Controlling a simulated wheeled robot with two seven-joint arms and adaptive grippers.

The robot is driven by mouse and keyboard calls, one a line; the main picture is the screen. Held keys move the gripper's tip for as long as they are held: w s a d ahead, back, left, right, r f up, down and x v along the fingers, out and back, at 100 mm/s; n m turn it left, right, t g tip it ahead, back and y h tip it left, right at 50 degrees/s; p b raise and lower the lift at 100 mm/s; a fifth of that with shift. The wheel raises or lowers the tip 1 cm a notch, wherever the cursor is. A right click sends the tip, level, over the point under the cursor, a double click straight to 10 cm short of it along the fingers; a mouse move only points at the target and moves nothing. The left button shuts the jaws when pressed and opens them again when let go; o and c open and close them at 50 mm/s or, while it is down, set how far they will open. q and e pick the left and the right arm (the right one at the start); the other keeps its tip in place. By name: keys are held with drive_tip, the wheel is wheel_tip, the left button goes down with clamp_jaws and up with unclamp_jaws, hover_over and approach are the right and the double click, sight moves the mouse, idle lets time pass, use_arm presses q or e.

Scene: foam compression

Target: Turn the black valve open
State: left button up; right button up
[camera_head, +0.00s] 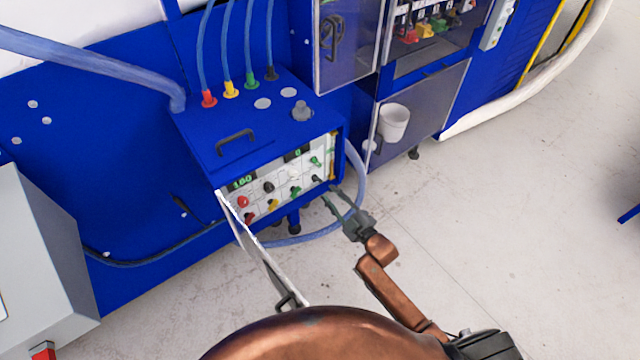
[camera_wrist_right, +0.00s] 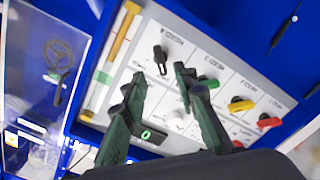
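The black valve (camera_head: 317,178) is the rightmost handle in the lower row of the white control panel, in the blue box. In the right wrist view the black valve (camera_wrist_right: 160,58) sits just beyond my fingertips, next to the yellow tube. My right gripper (camera_head: 332,195) is in front of the panel's right end. In the wrist view the right gripper (camera_wrist_right: 158,78) is open, its dark green fingers apart with nothing between them. The valve appears to line up with the gap; I cannot tell whether a finger touches it. My left gripper is not in view.
Green (camera_head: 295,191), yellow (camera_head: 272,204) and red (camera_head: 250,218) valves share the lower row. An open clear door (camera_head: 262,255) sticks out from the box's left side. A blue hose (camera_head: 357,170) loops around the right side. Floor at the right is clear.

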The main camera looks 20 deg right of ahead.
sight(319, 182)
drive_tip(key=x, duration=0.7)
drive_tip(key=shift+f, duration=0.15)
clamp_jaws()
